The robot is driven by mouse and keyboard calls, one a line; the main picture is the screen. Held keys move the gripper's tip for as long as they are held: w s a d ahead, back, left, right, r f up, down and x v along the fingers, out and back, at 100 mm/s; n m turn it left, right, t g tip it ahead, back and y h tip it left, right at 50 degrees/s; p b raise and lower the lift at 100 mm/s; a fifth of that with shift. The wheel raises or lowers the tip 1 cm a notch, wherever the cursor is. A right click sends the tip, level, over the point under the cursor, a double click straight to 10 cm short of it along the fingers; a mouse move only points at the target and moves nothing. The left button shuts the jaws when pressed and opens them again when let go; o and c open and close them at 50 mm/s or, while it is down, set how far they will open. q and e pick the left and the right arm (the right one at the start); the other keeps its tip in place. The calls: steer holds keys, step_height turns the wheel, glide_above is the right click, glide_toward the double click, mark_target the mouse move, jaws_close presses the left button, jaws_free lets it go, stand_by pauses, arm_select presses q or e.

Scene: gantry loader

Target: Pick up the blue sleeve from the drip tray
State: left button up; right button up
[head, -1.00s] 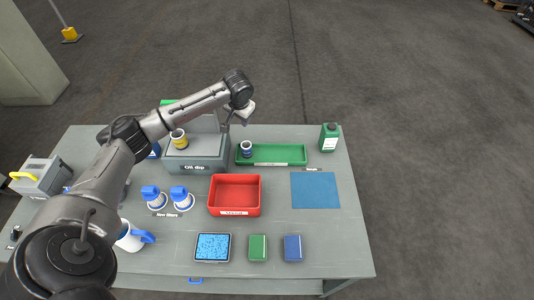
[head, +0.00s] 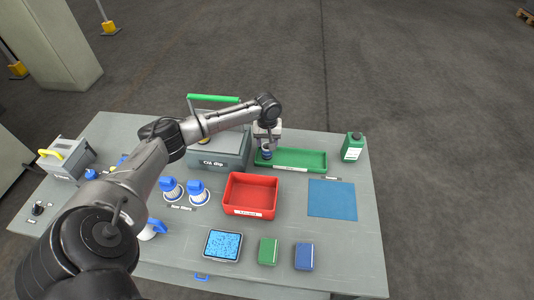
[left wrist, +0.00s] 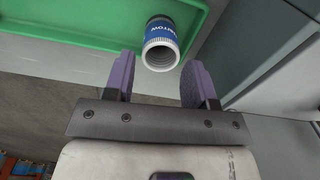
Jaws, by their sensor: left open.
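The blue sleeve (head: 266,155) stands at the left end of the green drip tray (head: 305,160), partly hidden by my left gripper (head: 267,147) in the head view. In the left wrist view the sleeve (left wrist: 160,42) is a short hollow cylinder with a blue printed band and a white ribbed, open end. It lies just ahead of the gap between the purple fingertips of my left gripper (left wrist: 152,72). The fingers are apart with nothing between them. The green tray (left wrist: 70,28) fills the upper left there. My right gripper is not in view.
A grey dip box (head: 222,160) with a green handle stands left of the tray. A red bin (head: 250,211) is in front.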

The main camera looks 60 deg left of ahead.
mark_target(267, 149)
arm_select(q)
steer(key=shift+f, duration=0.65)
steer(key=f, duration=0.1)
steer(key=f+b, duration=0.1)
steer(key=f, duration=0.1)
steer(key=f+b, duration=0.1)
steer(key=shift+w+a+f, duration=0.1)
steer(key=shift+a+f, duration=0.05)
steer(key=shift+a, duration=0.15)
steer(key=shift+f, duration=0.4)
steer(key=c, duration=0.7)
